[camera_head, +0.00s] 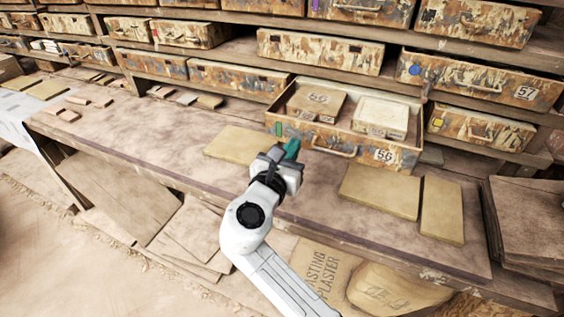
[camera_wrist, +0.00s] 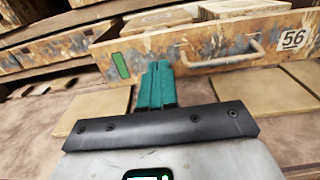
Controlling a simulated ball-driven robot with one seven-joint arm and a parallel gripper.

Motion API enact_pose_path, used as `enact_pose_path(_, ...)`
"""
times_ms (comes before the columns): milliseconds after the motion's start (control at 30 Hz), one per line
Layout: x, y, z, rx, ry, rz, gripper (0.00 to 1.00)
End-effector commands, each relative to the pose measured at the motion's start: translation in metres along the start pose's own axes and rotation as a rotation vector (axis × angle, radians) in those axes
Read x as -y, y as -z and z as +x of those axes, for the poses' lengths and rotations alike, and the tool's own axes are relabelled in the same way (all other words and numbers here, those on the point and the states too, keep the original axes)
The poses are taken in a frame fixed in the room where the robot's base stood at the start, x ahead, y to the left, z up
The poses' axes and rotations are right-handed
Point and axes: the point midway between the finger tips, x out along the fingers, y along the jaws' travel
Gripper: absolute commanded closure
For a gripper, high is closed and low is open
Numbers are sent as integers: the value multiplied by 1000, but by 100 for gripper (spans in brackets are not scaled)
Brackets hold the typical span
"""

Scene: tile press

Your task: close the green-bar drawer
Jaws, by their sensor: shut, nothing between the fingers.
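The green-bar drawer (camera_head: 350,142) stands pulled out of the shelf above the bench. It carries a green bar (camera_head: 279,128), a metal handle and the number 56. Two pale tile blocks (camera_head: 345,108) sit inside it. In the wrist view the drawer front (camera_wrist: 205,62) is straight ahead, with the green bar (camera_wrist: 121,65) at its left and the handle (camera_wrist: 230,55) right of centre. My gripper (camera_head: 293,146) has teal fingers, is shut and holds nothing. Its fingertips (camera_wrist: 157,68) are in front of the drawer, between the bar and the handle. I cannot tell whether they touch it.
Flat tan tiles lie on the bench, one (camera_head: 235,143) left of my gripper and two (camera_head: 380,190) to its right. Other worn drawers, one with a blue dot (camera_head: 480,85), fill the shelves around. A plaster sack (camera_head: 325,268) lies below the bench.

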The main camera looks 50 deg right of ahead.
Motion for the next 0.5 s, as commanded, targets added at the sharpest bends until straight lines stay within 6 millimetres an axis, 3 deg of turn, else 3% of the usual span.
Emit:
enact_pose_path(200,0,0,29,-1,1,1,100)
enact_pose_path(500,0,0,39,-1,-1,1,100)
